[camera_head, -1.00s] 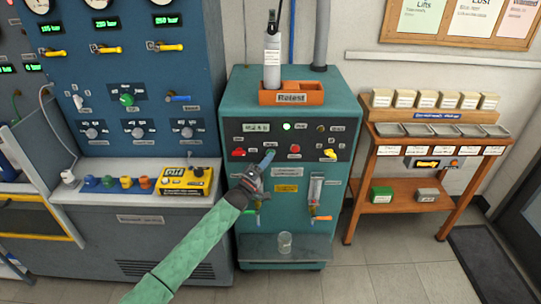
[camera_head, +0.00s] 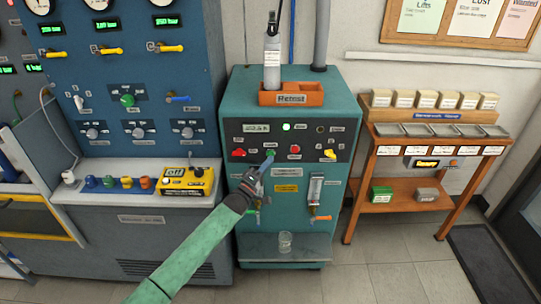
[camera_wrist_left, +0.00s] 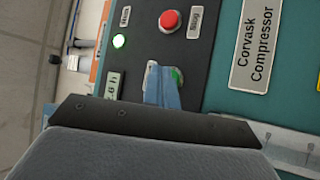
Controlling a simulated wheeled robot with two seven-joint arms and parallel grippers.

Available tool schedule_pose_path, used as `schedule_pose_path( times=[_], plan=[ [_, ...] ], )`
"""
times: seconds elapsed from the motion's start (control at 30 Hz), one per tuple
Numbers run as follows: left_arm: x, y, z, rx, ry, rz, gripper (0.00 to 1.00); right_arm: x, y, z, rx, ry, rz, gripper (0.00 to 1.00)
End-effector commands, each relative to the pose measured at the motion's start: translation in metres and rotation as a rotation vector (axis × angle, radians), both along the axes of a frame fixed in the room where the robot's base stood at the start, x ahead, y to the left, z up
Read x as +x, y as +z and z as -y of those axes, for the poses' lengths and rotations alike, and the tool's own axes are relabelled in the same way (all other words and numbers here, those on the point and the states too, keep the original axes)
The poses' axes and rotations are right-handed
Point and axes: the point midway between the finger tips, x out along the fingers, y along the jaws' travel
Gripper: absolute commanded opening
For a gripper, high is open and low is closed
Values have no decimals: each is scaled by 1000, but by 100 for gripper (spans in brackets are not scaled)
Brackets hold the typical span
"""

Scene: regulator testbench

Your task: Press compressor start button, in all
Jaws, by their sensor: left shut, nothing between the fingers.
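The teal compressor cabinet (camera_head: 235,95) stands in the middle of the head view. Its dark panel carries a green start button (camera_head: 271,151) and a red stop button (camera_head: 295,149). My left gripper (camera_head: 268,158) is shut and empty, its blue fingertips at the green button. In the left wrist view the shut fingers (camera_wrist_left: 160,85) partly cover the green button (camera_wrist_left: 177,76). I cannot tell whether they touch it or press it in. My right gripper is not in view.
A red knob (camera_head: 239,152) and a yellow knob (camera_head: 330,154) flank the buttons. An orange tray (camera_head: 291,99) with a grey cylinder sits on the cabinet. A blue gauge bench with a yellow meter (camera_head: 187,180) stands left, a wooden rack (camera_head: 400,187) right.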

Motion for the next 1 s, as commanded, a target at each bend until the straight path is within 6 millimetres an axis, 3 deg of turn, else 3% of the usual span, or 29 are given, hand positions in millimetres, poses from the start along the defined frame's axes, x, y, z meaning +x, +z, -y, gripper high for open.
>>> schedule_pose_path(
  times=[0.63, 1.0],
  plan=[
    [-47, 1, 0, 0, 0, -1, 0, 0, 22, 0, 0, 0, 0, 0],
    [-49, 0, 0, 0, 0, 0, 0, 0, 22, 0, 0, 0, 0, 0]
  ],
)
